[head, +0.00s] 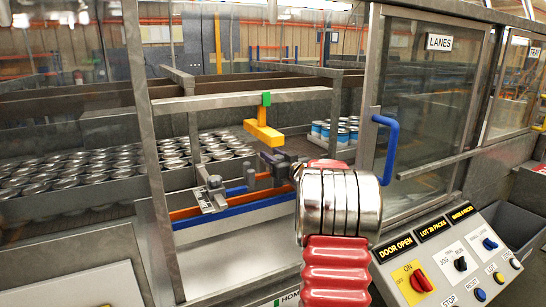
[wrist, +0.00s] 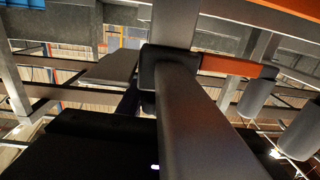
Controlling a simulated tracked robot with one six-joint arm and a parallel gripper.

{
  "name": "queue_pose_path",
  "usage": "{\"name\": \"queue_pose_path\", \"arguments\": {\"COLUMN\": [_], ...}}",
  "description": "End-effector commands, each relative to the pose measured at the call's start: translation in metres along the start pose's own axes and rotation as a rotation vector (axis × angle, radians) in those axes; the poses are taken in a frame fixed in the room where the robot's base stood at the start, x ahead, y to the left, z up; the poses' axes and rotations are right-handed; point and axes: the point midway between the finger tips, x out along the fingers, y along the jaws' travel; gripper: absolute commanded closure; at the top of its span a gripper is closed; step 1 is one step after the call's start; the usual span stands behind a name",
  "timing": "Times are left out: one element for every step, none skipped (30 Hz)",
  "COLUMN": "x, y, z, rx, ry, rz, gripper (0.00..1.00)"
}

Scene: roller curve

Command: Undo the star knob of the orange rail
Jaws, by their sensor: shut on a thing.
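The orange rail (head: 185,213) runs above the blue rail (head: 235,214) inside the machine opening in the head view. An orange strip, likely the same rail, shows in the wrist view (wrist: 236,66). My gripper (head: 275,162) is at the right part of the rails, partly hidden behind my own wrist. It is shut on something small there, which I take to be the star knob. The knob's shape is not clear in either view. The wrist view is dark, with a grey bar and a black block close to the camera.
A grey clamp (head: 213,188) stands on the rails to the left. A yellow bar with a green block (head: 263,130) hangs above. Silver cans (head: 70,170) fill the left. The door with a blue handle (head: 388,145) and the control panel (head: 445,260) are at right.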

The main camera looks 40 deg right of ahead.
Motion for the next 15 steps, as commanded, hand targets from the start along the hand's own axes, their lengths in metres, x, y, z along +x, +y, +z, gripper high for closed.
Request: {"name": "queue_pose_path", "arguments": {"x": [0.0007,0.0008,0.0008,0.0007,0.0006,0.0004,0.0004,0.0005,0.0005,0.0003,0.0002,0.0000,-0.0001,-0.0002,-0.0004], "y": [-0.0010,-0.0019,-0.0024,-0.0029,-0.0034,-0.0041,-0.0048,-0.0055,-0.0064,-0.0072,-0.0077,-0.0083,-0.0087,-0.0090,-0.0098], "z": [0.0013,0.0014,0.0020,0.0021,0.0019,0.0017,0.0020,0.0021,0.0023,0.0025,0.0019,0.0023,0.0025,0.0027,0.0023], "rx": [-0.001,-0.001,0.000,0.001,-0.001,0.000,0.000,0.000,0.000,0.001,0.000,0.000,0.001,0.000,0.001], "ry": [-0.001,-0.001,-0.002,-0.002,-0.002,-0.001,-0.002,-0.002,-0.002,-0.003,-0.001,-0.002,-0.002,-0.003,-0.002], "rz": [-0.024,-0.040,-0.059,-0.074,-0.090,-0.110,-0.125,-0.141,-0.161,-0.177,-0.191,-0.209,-0.223,-0.235,-0.251], "gripper": [0.89,0.89,0.89,0.89,0.89,0.89,0.89,0.89,0.89,0.89,0.89,0.89,0.89,0.89,0.89]}}
